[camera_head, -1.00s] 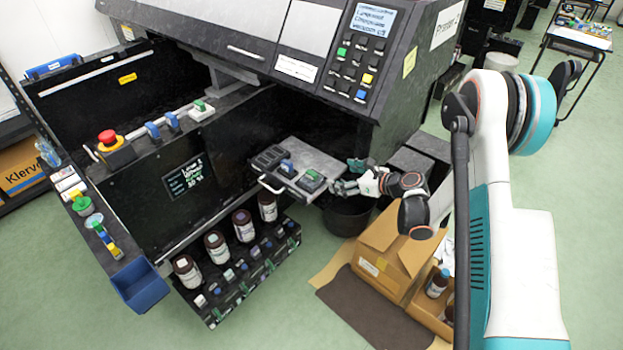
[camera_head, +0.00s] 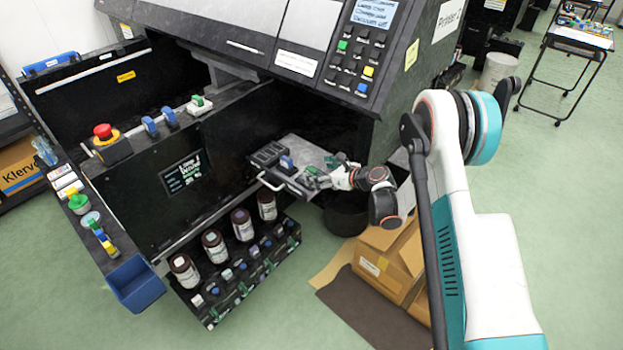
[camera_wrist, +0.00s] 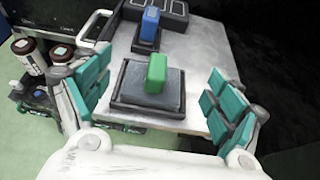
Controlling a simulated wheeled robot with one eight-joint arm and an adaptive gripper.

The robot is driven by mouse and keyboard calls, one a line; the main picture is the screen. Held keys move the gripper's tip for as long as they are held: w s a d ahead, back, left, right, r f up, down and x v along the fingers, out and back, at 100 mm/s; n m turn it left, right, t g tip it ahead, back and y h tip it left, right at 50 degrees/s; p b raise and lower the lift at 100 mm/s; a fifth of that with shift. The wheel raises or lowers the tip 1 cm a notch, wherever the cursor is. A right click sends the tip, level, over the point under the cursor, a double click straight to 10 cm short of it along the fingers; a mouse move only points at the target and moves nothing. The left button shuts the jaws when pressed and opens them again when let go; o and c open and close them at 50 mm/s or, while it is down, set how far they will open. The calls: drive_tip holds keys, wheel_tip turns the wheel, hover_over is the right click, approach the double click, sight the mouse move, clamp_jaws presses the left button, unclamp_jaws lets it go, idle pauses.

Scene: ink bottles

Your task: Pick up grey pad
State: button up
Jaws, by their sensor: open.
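The grey pad (camera_wrist: 172,90) is a dark square block with a green grip (camera_wrist: 156,67) on top. In the wrist view it lies flat near the front of a light grey tray (camera_wrist: 199,56). My gripper (camera_wrist: 159,93) is open, with its teal-padded fingers to the left and right of the pad, apart from it. In the head view my gripper (camera_head: 324,172) is over the right part of the tray, which sticks out of the printer, and largely hides the pad.
A second pad with a blue grip (camera_wrist: 150,24) stands behind the grey one, in front of a dark slotted block (camera_wrist: 177,13). Ink bottles (camera_head: 242,224) stand on a lower rack. Cardboard boxes (camera_head: 388,262) and a dark bin (camera_head: 345,219) are below.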

sight(314, 170)
drive_tip(key=x, duration=0.1)
drive_tip(key=b+x, duration=0.1)
drive_tip(key=x, duration=0.1)
drive_tip(key=shift+s+f, duration=0.2)
drive_tip(key=shift+s, duration=0.05)
drive_tip(key=shift+w+a, duration=0.3)
drive_tip(key=c, duration=1.2)
drive_tip(key=shift+r, duration=0.15)
